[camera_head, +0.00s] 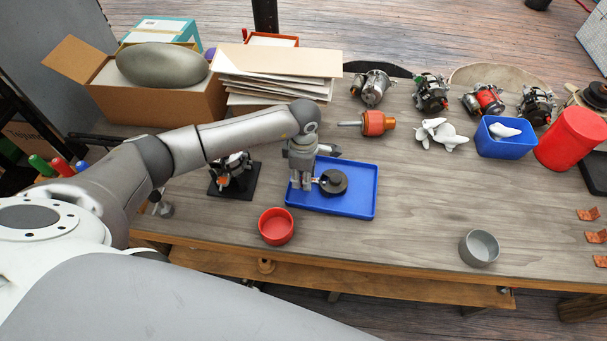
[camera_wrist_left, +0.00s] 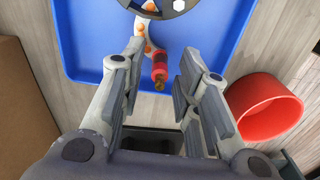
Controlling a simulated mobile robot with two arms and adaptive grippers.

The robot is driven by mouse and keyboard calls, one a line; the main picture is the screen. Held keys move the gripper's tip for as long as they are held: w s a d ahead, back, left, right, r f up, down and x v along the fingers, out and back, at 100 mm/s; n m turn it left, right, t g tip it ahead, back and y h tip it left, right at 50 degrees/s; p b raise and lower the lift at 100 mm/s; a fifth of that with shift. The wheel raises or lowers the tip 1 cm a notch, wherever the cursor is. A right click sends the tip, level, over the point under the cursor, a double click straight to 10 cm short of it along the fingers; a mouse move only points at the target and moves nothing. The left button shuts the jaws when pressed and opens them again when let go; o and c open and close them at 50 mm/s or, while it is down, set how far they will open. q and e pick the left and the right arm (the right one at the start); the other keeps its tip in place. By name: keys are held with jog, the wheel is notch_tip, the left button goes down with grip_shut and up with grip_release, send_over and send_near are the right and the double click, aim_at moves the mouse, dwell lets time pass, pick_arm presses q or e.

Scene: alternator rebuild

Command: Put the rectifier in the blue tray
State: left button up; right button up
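The blue tray (camera_head: 360,207) lies on the bench near its front edge. A pale curved plate with orange spots (camera_wrist_left: 149,28), which looks like the rectifier, is over the tray floor in the left wrist view. A small red cylinder (camera_wrist_left: 160,67) sits at its end. Beside it is a dark round part with holes (camera_wrist_left: 178,4), also seen in the head view (camera_head: 335,180). My left gripper (camera_head: 301,186) is open, pointing down over the tray's left part. In the wrist view its fingers (camera_wrist_left: 163,62) stand apart on either side of the red cylinder, touching nothing visibly. My right gripper is not in view.
A red bowl (camera_head: 276,227) stands just left of the tray's front. A grey cup (camera_head: 479,248) stands front right. Alternators, a blue bin (camera_head: 505,148) and a red container (camera_head: 571,138) line the back.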

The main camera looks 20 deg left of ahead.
pick_arm(q)
jog(key=shift+r, duration=0.1)
jog(key=shift+r, duration=0.2)
notch_tip(320, 180, up, 12)
jog(key=b, duration=0.3)
jog(key=shift+f, duration=0.15)
dwell(0.3)
